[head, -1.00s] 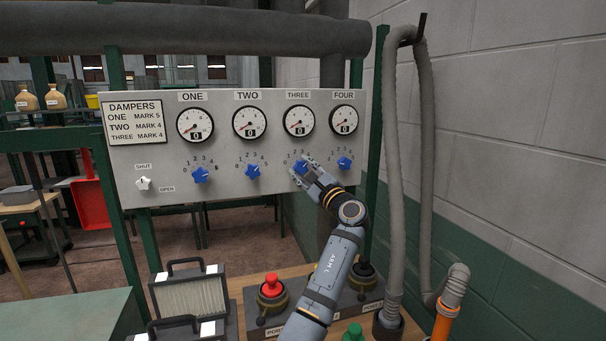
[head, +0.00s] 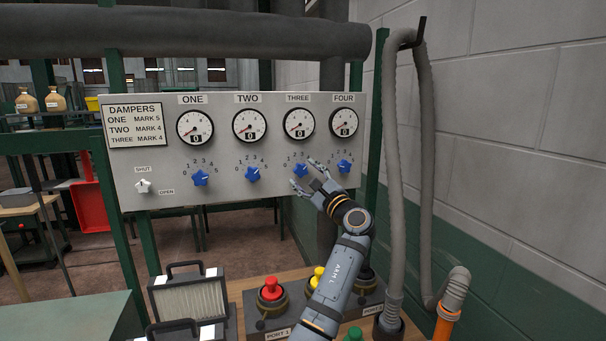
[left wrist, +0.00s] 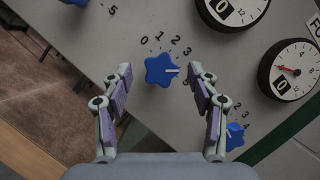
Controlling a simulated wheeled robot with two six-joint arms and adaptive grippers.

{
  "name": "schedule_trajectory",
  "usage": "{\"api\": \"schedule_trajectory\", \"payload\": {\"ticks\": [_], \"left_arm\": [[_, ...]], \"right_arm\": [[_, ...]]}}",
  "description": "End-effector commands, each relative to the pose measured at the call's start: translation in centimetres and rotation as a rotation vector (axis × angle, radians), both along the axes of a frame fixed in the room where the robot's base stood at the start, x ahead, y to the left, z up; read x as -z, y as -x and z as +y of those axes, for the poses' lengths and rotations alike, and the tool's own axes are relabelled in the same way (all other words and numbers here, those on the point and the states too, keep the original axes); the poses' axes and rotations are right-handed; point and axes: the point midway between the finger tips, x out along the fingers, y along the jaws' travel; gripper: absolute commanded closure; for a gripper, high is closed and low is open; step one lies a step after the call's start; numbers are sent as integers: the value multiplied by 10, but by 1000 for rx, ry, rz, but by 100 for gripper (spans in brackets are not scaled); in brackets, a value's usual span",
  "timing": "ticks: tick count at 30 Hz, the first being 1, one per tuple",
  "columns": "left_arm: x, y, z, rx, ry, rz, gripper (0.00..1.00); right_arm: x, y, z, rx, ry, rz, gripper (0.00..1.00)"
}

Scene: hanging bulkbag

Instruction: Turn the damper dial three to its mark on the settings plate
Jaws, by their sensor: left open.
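The blue star-shaped dial three (head: 300,171) sits on the grey panel under gauge THREE (head: 299,124). It also shows in the left wrist view (left wrist: 160,71); its white pointer points right, past 3, towards where 4 lies. My finger hides the 4. The gauge's counter shows 0. The settings plate (head: 137,119) reads ONE MARK 5, TWO MARK 4, THREE MARK 4. My left gripper (head: 304,173) is open before the dial; in the left wrist view its fingers (left wrist: 160,78) stand on either side, apart from it. My right gripper is not in view.
Dial two (head: 252,174) and dial four (head: 344,166) flank dial three; dial four is close to my right finger in the wrist view. A grey hose (head: 394,180) hangs at the right. Below stand filters (head: 190,297) and a red-topped port (head: 271,291).

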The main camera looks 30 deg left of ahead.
Motion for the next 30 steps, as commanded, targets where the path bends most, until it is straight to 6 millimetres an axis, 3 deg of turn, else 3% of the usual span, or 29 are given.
{"api": "schedule_trajectory", "payload": {"ticks": [6,12,18,30], "left_arm": [[17,21,-49,5,7,1,40],[26,35,-80,2,4,1,40],[28,41,-90,1,2,0,40],[28,40,-90,0,2,0,40]], "right_arm": [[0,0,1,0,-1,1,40],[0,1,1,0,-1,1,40],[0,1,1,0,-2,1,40],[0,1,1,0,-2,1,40]]}}
